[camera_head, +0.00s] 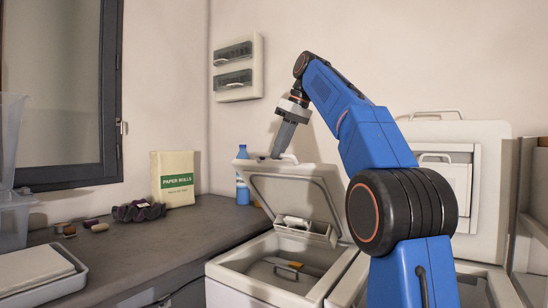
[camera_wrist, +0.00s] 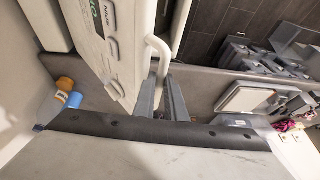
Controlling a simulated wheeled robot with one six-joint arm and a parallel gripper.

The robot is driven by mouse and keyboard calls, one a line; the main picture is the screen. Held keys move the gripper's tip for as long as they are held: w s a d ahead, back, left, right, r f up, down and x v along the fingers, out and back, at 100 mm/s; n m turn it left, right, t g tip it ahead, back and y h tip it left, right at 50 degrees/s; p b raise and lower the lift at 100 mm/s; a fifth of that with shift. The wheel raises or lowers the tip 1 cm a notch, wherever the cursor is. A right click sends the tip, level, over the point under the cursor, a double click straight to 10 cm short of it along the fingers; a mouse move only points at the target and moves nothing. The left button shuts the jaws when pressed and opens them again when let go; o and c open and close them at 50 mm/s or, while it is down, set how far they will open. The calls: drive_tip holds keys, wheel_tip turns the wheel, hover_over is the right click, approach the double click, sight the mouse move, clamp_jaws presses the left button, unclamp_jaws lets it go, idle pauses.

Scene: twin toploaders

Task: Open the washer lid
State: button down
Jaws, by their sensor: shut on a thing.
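Two white top-loading machines stand side by side. The left machine's lid (camera_head: 297,192) is raised and tilted steeply back, with its opening (camera_head: 275,272) showing below. My gripper (camera_head: 277,155) is at the lid's upper edge, shut on its handle. In the wrist view, the white lid handle (camera_wrist: 157,46) runs between the two grey fingers of my gripper (camera_wrist: 160,80). The right machine's lid (camera_head: 488,180) stands upright with a handle on top. My blue arm hides part of both machines.
A blue bottle (camera_head: 242,178) stands close behind the raised lid. The wall is behind.

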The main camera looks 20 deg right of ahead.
drive_tip(key=shift+w+d+f, duration=0.15)
drive_tip(key=shift+w+d, duration=0.35)
drive_tip(key=shift+d, duration=0.05)
drive_tip(key=c, duration=1.8)
unclamp_jaws()
drive_tip(key=shift+s+d+r, duration=0.1)
drive_tip(key=shift+d+r, duration=0.05)
drive_tip(key=shift+r, duration=0.35)
drive_tip(key=shift+s+d+r, duration=0.15)
drive_tip(key=shift+s+d, duration=0.1)
hover_over(322, 163)
drive_tip(key=shift+w+d+r, duration=0.1)
drive_tip(key=shift+w+d, duration=0.1)
drive_tip(key=shift+w, duration=0.2)
